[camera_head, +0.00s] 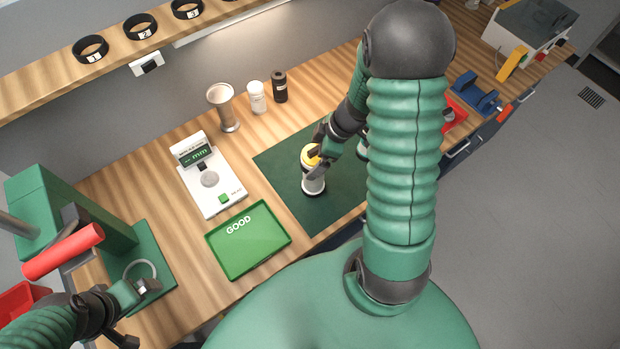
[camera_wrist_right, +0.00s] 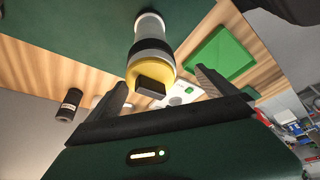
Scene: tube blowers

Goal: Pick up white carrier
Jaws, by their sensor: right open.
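The white carrier (camera_head: 313,183) stands on the dark green mat (camera_head: 283,165). It is a white cylinder with dark bands and a yellow top end. In the right wrist view the carrier (camera_wrist_right: 151,52) lies ahead between the fingers, yellow end with a dark block towards me. My right gripper (camera_head: 319,155) is open at the carrier's top, its fingers on either side; contact cannot be told. Its spread fingers also show in the wrist view (camera_wrist_right: 162,88). My left gripper (camera_head: 120,318) is at the lower left, away from the carrier; its jaws are unclear.
A green GOOD tray (camera_head: 248,240) and a white gauge with a display (camera_head: 212,180) lie left of the mat. A metal cup (camera_head: 223,108), white bottle (camera_head: 257,97) and black bottle (camera_head: 280,87) stand behind. A green press with a red handle (camera_head: 63,251) stands at left.

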